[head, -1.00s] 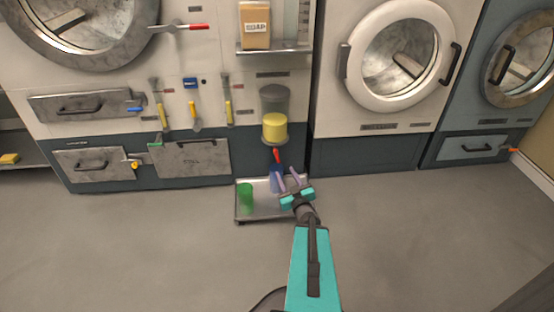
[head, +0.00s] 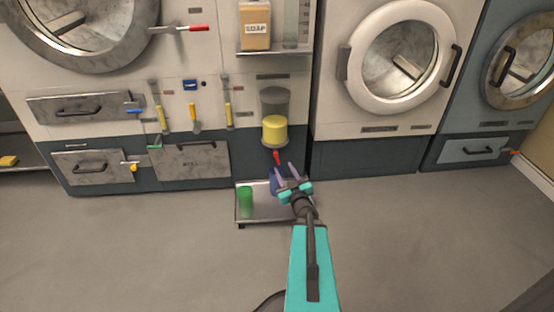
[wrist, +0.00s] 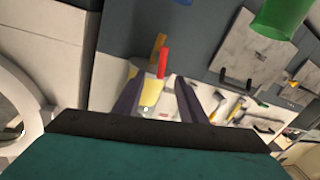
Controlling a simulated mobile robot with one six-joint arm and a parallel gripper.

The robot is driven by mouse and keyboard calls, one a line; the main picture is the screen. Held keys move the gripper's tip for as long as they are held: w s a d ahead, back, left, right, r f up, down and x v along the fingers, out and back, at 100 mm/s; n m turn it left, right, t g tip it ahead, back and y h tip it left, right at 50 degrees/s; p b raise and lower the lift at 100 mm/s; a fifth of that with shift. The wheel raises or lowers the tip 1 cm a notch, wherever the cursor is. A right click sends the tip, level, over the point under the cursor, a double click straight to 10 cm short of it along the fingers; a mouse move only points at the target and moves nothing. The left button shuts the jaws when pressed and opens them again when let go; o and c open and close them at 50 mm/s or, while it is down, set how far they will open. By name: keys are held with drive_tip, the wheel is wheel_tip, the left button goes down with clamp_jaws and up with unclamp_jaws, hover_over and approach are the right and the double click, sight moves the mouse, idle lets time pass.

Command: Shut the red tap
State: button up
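The red tap (head: 277,157) is a small red handle below a clear cylinder holding yellow liquid (head: 275,129) on the machine front. My gripper (head: 286,171) is open and empty, its two purple fingers just below and to the right of the tap in the head view. In the wrist view the red tap (wrist: 163,62) shows between and beyond the fingers of my gripper (wrist: 160,98), with no contact visible. The tap's spout is hard to make out. A blue cup (head: 273,185) stands below the tap, partly hidden by my gripper.
A metal tray (head: 262,214) on the floor holds the blue cup and a green cup (head: 245,200). Yellow-handled levers (head: 228,114) line the panel to the left. A soap box (head: 255,25) stands on the shelf above. The floor on both sides is clear.

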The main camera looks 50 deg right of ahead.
sight(278, 158)
drive_tip(key=b+x, duration=0.3)
drive_tip(key=x, duration=0.6)
drive_tip(key=shift+f, duration=0.15)
drive_tip(key=shift+w+d, duration=0.15)
drive_tip(key=shift+w, duration=0.25)
clamp_jaws()
